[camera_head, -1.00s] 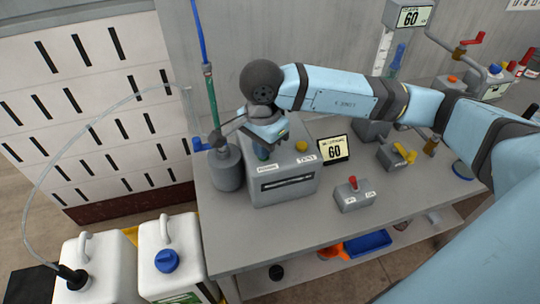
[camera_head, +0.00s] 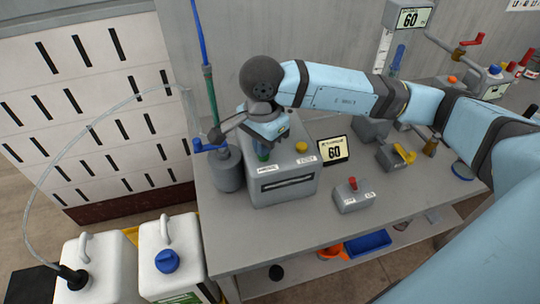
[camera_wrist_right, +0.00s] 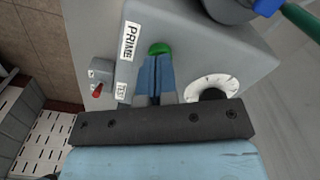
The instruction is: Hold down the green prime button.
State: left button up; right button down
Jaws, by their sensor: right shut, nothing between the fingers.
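The green prime button (camera_wrist_right: 160,48) shows in the right wrist view on a grey box, beside a label reading PRIME (camera_wrist_right: 130,41). My right gripper (camera_wrist_right: 157,62) is shut with nothing between its blue fingers. Its tips lie right at the button's near edge and hide part of it; I cannot tell whether they press it. In the head view the right gripper (camera_head: 263,152) points down over the left part of the grey box (camera_head: 285,197), and the wrist largely hides the button. My left gripper is not in view.
A yellow button (camera_head: 301,147) and a display reading 60 (camera_head: 333,150) sit beside the gripper. A pump with a blue handle (camera_head: 209,146) stands close on the left. A small box with a red switch (camera_head: 353,197) is to the right. White jugs (camera_head: 103,262) stand lower left.

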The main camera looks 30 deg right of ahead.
jog(key=shift+r+p, duration=1)
jog(key=shift+r, duration=2.05)
